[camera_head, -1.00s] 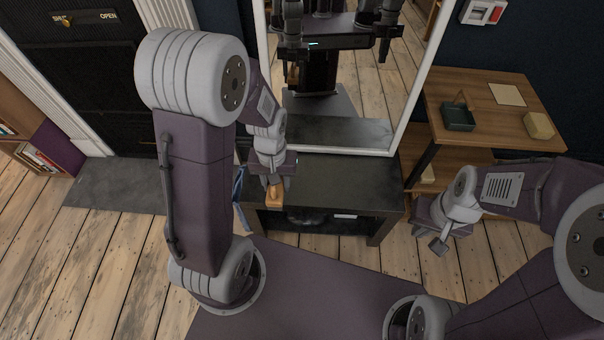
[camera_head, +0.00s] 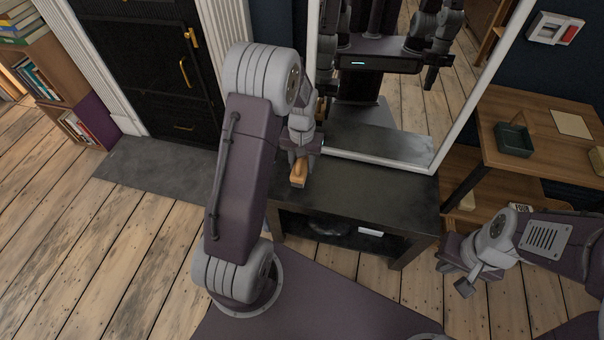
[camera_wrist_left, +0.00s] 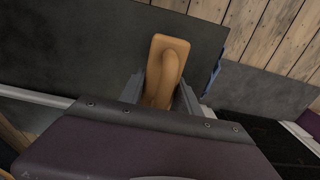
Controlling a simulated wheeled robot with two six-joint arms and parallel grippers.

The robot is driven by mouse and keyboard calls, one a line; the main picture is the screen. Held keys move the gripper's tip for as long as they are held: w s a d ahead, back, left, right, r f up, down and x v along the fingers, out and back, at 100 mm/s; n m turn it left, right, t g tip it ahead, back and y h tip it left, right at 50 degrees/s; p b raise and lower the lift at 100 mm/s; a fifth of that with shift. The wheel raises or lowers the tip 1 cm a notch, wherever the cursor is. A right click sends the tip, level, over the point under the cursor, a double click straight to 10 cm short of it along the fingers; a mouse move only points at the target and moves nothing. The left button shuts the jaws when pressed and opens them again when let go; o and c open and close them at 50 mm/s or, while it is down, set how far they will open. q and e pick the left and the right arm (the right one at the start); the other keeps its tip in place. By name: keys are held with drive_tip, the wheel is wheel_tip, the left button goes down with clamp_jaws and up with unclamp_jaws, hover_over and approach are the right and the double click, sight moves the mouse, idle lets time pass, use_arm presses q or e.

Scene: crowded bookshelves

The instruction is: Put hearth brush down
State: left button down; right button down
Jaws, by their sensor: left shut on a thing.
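The hearth brush (camera_head: 299,173) shows as a tan wooden piece in my left gripper (camera_head: 298,165). In the left wrist view the brush (camera_wrist_left: 170,62) sits between the two fingers of the left gripper (camera_wrist_left: 165,88), which are shut on it. Its lower part is hidden by the gripper. It is over the left end of a low dark table (camera_head: 370,195); I cannot tell whether it touches the top. My right gripper (camera_head: 457,281) is at the right, over the floor, apart from the brush; its finger gap is unclear.
A large white-framed mirror (camera_head: 385,163) stands at the table's back. The dark table's right half is clear.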

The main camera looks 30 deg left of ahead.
sight(302, 172)
use_arm(q)
wheel_tip(302, 172, down, 4)
drive_tip(key=b, duration=0.2)
drive_tip(key=shift+f+b, duration=0.1)
drive_tip(key=shift+b, duration=0.3)
drive_tip(key=shift+r, duration=0.2)
drive_tip(key=c, duration=0.8)
unclamp_jaws()
drive_tip(key=shift+f, duration=0.15)
drive_tip(key=shift+c, duration=0.2)
wheel_tip(302, 172, up, 12)
drive_tip(key=p, duration=0.6)
drive_tip(key=shift+r, duration=0.2)
drive_tip(key=s+d+r+m+t, duration=0.1)
drive_tip(key=s+d, duration=0.3)
drive_tip(key=s, duration=0.3)
drive_tip(key=s+d+m, duration=0.1)
drive_tip(key=s+d, duration=0.3)
drive_tip(key=s, duration=0.3)
wheel_tip(302, 172, up, 30)
drive_tip(key=p, duration=3)
